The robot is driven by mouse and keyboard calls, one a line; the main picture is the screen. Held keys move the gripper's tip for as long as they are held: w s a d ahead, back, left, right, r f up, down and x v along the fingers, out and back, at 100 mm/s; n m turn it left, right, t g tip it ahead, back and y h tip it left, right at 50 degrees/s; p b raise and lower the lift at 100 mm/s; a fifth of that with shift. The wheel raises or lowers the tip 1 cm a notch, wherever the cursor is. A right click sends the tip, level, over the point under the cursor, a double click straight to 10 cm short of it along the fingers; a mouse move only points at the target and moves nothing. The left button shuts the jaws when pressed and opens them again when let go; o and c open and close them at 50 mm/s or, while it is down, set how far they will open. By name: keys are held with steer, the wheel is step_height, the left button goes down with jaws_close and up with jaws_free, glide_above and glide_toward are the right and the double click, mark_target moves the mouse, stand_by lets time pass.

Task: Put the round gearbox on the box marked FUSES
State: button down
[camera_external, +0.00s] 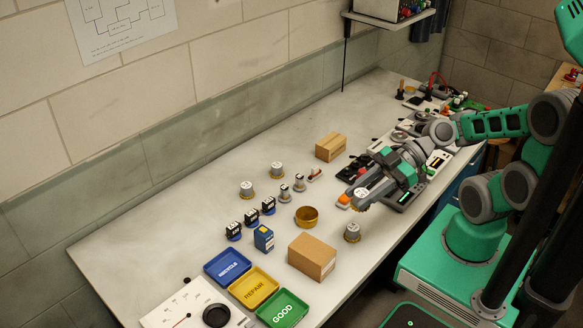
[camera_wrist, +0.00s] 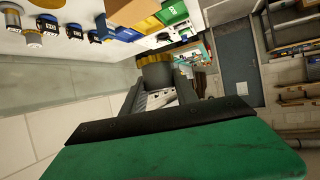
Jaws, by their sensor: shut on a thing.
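A round gearbox (camera_external: 361,194), grey with a pale top and a yellow-brown base, is between the fingers of my gripper (camera_external: 364,190). It appears above the bench in the external view. In the wrist view it shows as a grey cylinder with a gold end (camera_wrist: 157,74) between my fingers (camera_wrist: 160,84). No FUSES lettering is readable. The possible boxes are a larger cardboard box (camera_external: 312,257) near the front, a smaller cardboard box (camera_external: 330,147) farther back, and a small blue box (camera_external: 263,239). My gripper is to the right of all three.
Similar grey round parts stand at the bench front (camera_external: 352,233) and at the back left (camera_external: 246,189).

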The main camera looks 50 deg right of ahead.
steer(key=s+n+g, duration=0.3)
steer(key=s, duration=0.1)
steer(key=b, duration=0.9)
glide_above(312, 248)
steer(key=shift+y, duration=0.4)
step_height(312, 248, down, 10)
steer(key=shift+f, duration=0.25)
step_height(312, 248, down, 2)
steer(key=shift+f+p, duration=0.25)
steer(key=shift+p, duration=0.15)
steer(key=shift+f, duration=0.35)
steer(key=c, duration=0.9)
jaws_free()
steer(key=shift+c, duration=0.2)
